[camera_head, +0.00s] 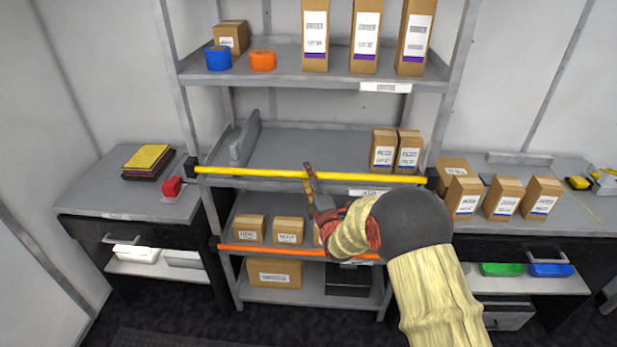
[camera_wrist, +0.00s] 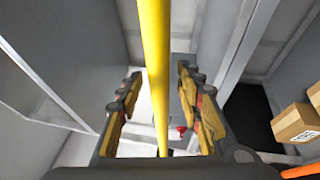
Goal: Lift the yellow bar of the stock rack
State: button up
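The yellow bar (camera_head: 255,173) runs across the front of the stock rack's middle shelf (camera_head: 290,145), between black brackets (camera_head: 192,168) at each end. It lies roughly level. My gripper (camera_head: 309,176) is at the middle of the bar, coming from the lower right. In the wrist view the yellow bar (camera_wrist: 155,60) passes between the two fingers of my gripper (camera_wrist: 160,105). The fingers are spread, with gaps on both sides of the bar. My arm hides part of the lower shelves.
An orange bar (camera_head: 270,250) crosses the rack below the yellow one. Boxes (camera_head: 395,150) stand at the right of the middle shelf. A red object (camera_head: 172,187) sits on the left counter (camera_head: 105,200) near the bar's left end. The middle shelf's centre is clear.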

jog(key=c, duration=0.4)
grip_shut()
dwell(0.5)
